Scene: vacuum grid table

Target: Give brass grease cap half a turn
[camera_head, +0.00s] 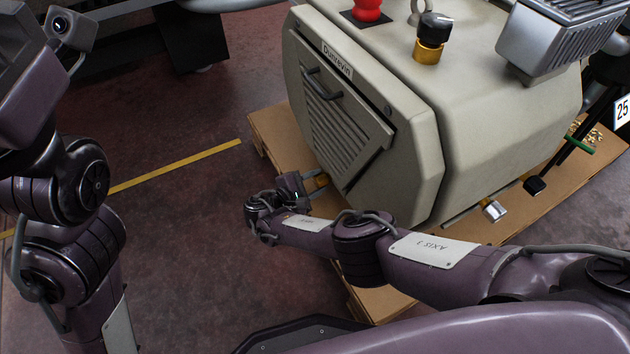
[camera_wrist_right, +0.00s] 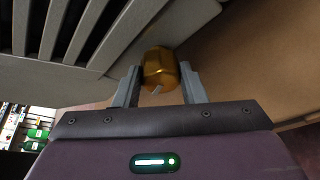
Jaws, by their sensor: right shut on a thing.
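The brass grease cap (camera_wrist_right: 160,68) sits low on the beige machine, close to its louvred panel. In the right wrist view my right gripper (camera_wrist_right: 160,84) has one grey finger on each side of the cap and is shut on it. In the head view the right gripper (camera_head: 312,182) reaches the machine's lower front corner, and only a little of the cap (camera_head: 321,180) shows beside it. The left arm stands at the left edge of the head view; its gripper fingers are not in view.
The beige machine (camera_head: 470,130) with a louvred door (camera_head: 340,110) stands on a brown wooden pallet (camera_head: 275,135). A red knob (camera_head: 368,8) and a black-and-brass fitting (camera_head: 430,45) are on top. A yellow floor line (camera_head: 175,165) crosses open floor at left.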

